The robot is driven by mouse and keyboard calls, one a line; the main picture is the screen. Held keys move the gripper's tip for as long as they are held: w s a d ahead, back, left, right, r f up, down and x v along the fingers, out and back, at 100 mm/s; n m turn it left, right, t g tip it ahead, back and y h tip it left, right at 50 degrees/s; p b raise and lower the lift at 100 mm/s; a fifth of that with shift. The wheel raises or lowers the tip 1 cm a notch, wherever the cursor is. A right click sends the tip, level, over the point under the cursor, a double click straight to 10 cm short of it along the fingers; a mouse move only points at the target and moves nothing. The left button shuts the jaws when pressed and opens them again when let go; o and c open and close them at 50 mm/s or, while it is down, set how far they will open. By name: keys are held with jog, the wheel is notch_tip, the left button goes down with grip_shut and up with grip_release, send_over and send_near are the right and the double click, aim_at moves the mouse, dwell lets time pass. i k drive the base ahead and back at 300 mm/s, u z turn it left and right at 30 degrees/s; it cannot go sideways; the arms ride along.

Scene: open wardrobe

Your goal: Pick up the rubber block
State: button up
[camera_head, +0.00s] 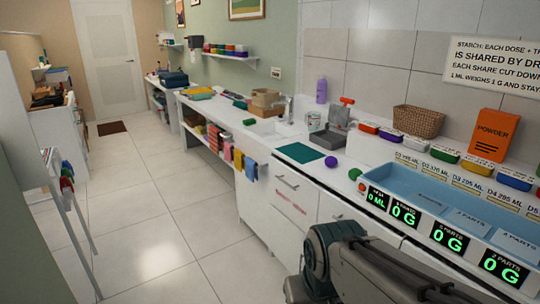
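I cannot tell for sure which thing is the rubber block. A small dark green block (249,121) lies on the white counter, left of the sink and apart from the other things. Another green item (240,105) lies farther back, near the cardboard boxes, and is too small to make out. Part of my arm shows at the bottom right, in front of the counter. My gripper is not in view.
The long white counter (225,107) runs along the right wall. The tiled floor (150,210) is clear; a rack (62,190) stands left.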

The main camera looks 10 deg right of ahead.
aim_at(330, 161)
jog(key=u, duration=0.65)
jog(key=i, duration=2.95)
jog(key=z, duration=1.55)
jog(key=i, duration=0.85)
jog(key=z, duration=0.85)
